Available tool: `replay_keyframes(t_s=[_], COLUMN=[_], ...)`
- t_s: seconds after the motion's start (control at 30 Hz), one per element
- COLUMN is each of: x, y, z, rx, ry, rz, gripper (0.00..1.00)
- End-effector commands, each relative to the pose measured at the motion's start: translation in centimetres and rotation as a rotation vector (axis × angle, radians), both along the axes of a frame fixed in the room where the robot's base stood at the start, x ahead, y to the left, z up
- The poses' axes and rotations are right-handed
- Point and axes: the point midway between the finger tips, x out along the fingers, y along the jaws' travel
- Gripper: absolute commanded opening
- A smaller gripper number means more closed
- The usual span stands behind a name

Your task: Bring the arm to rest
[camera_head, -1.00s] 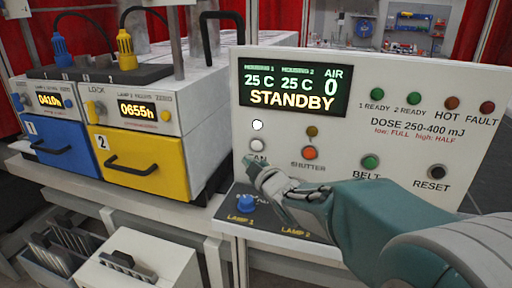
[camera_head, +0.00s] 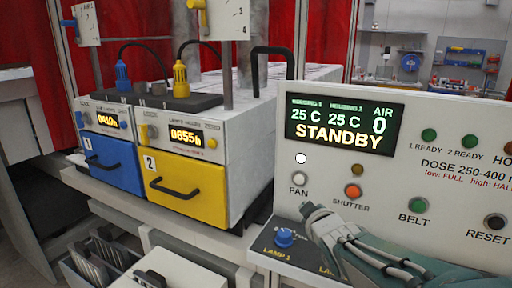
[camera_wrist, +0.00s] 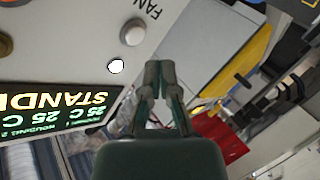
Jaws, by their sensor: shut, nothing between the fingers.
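My gripper (camera_head: 318,213) is in front of the white control panel (camera_head: 288,195), below the fan button (camera_head: 299,179). In the wrist view my gripper (camera_wrist: 160,68) is shut with its fingertips together and nothing between them. The fan button (camera_wrist: 133,33) shows just beyond the fingertips, and I cannot tell how near they are to the panel. My arm (camera_head: 385,262) comes in from the lower right and covers part of the panel's lower edge.
The display (camera_head: 343,127) reads STANDBY. A blue knob (camera_head: 284,237) for lamp 1 stands left of my gripper. The lamp units with a blue drawer (camera_head: 112,165) and a yellow drawer (camera_head: 186,187) are further left. Trays (camera_head: 92,266) sit at the lower left.

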Motion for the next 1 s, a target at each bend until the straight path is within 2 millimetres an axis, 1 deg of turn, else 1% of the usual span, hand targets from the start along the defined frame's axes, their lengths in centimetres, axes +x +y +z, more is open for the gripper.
replay_keyframes(t_s=[0.03,0.1,0.17,0.27,0.3,0.37,0.4,0.5,0.6,0.7,0.77,1.0], x=[-1.5,-3.7,-5.8,-9.4,-11.0,-13.4,-15.0,-19.1,-22.4,-24.4,-25.0,-25.2], y=[-0.5,-1.3,-1.7,-2.2,-2.3,-2.3,-2.2,-1.8,-1.2,-0.8,-0.7,-0.6], z=[0.1,-0.3,-0.8,-1.8,-2.2,-2.9,-3.3,-4.4,-5.4,-5.9,-6.1,-6.2], rx=[0.033,0.086,0.135,0.219,0.254,0.306,0.340,0.421,0.482,0.515,0.525,0.528], ry=[0.045,0.127,0.197,0.314,0.362,0.435,0.484,0.604,0.705,0.769,0.789,0.799], rz=[-0.047,-0.116,-0.174,-0.263,-0.298,-0.346,-0.376,-0.443,-0.491,-0.518,-0.527,-0.531], gripper=[0.00,0.00,0.00,0.00,0.00,0.00,0.00,0.00,0.00,0.00,0.00,0.00])
